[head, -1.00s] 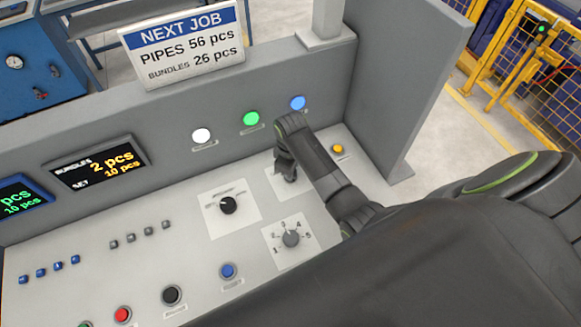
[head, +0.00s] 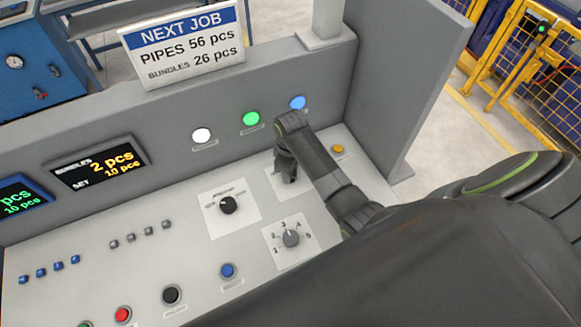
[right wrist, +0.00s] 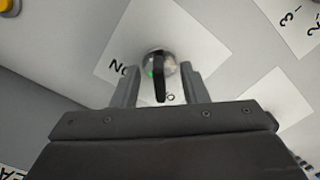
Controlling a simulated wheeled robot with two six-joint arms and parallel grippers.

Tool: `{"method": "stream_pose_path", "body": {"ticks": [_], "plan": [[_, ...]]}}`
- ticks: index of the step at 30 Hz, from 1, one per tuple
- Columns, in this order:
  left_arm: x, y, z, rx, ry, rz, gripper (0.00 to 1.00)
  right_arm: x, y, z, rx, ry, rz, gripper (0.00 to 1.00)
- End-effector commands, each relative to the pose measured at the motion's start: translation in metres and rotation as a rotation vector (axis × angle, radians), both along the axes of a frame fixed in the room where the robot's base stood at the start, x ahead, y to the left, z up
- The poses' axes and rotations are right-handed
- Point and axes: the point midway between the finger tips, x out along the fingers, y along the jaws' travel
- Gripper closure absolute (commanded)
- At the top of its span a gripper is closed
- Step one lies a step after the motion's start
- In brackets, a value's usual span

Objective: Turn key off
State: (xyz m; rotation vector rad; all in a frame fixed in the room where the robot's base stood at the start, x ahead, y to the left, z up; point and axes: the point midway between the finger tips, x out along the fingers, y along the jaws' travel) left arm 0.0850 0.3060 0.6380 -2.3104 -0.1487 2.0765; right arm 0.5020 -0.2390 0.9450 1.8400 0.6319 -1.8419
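The key switch (right wrist: 159,58) shows in the right wrist view as a round metal lock with a dark key (right wrist: 160,86) in it, on a white label plate (right wrist: 118,50) whose lettering is partly hidden. The key's long side points down the picture. My right gripper (right wrist: 159,80) is open, with one finger on each side of the key and a gap on both sides. In the head view my right gripper (head: 286,175) reaches down over the white plate and hides the key. My left gripper is not in view.
A black rotary knob (head: 228,204) is left of the gripper and a grey numbered selector (head: 291,239) is below it. A yellow button (head: 338,149) is to the right. White (head: 201,135), green (head: 251,118) and blue (head: 297,102) round lights or buttons are on the upright panel behind.

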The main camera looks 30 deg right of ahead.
Motion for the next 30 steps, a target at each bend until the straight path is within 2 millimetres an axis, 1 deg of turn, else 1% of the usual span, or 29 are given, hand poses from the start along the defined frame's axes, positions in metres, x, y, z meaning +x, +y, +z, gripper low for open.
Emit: {"method": "stream_pose_path", "body": {"ticks": [3, 18, 22, 30], "plan": [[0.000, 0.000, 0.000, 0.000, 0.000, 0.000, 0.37, 0.001, 0.000, 0.013, 0.000, -0.003, 0.000, 0.60], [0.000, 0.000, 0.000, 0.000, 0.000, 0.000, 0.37, 0.001, 0.000, 0.061, 0.000, -0.003, 0.001, 0.60], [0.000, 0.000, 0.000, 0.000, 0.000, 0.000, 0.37, 0.000, 0.000, 0.065, 0.000, -0.001, 0.000, 0.60], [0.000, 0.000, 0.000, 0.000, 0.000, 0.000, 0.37, 0.000, 0.000, 0.065, 0.000, -0.001, 0.000, 0.60]]}}
